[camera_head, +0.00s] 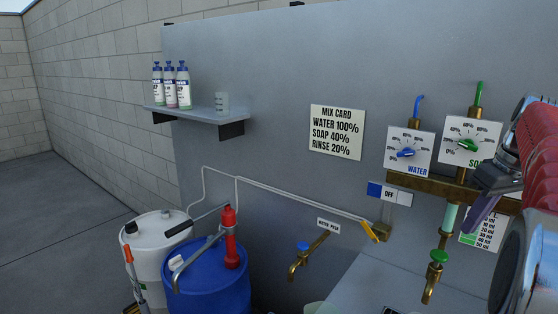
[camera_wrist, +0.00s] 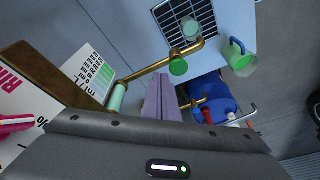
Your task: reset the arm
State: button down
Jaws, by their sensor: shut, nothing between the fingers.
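My arm (camera_head: 537,160) comes in from the right edge of the head view, with red segments. My gripper (camera_head: 482,212) shows in front of the panel, below the soap dial, with its purple fingers pointing down and left. In the wrist view the gripper's purple fingers (camera_wrist: 161,97) lie together, shut and empty. They are beside a brass pipe and a pale green tube (camera_wrist: 117,97), apart from the blue barrel (camera_wrist: 212,95). Part of the arm is cut off by the picture edge.
Dials for water (camera_head: 407,152) and soap (camera_head: 467,143), a brass rail (camera_head: 430,187) and a green-knobbed tap (camera_head: 433,275) are close to the gripper. A blue-knobbed tap (camera_head: 303,260), barrels (camera_head: 205,280) and a bottle shelf (camera_head: 197,113) are further left. Left floor is clear.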

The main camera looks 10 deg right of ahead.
jog(key=a+f+m, duration=0.1)
jog(key=a, duration=0.1)
jog(key=a+f+m, duration=0.1)
jog(key=a+f, duration=0.1)
jog(key=a, duration=0.1)
jog(key=a+f+m+h, duration=0.1)
jog(key=a, duration=0.1)
jog(key=shift+w+a+f+m, duration=0.1)
jog(key=shift+a+f+m, duration=0.2)
jog(key=shift+a+f, duration=0.1)
jog(key=s+a+f+n+t, duration=0.1)
jog(key=s+a+f, duration=0.2)
jog(key=a, duration=0.7)
jog(key=s+a+f+n, duration=0.1)
jog(key=s+a+f, duration=0.2)
jog(key=a, duration=0.8)
jog(key=s+a+f+n+t, duration=0.1)
jog(key=s+a+f, duration=0.2)
jog(key=a, duration=0.7)
jog(key=shift+s+a+t, duration=0.25)
jog(key=shift+s+t, duration=0.05)
jog(key=shift+s, duration=0.35)
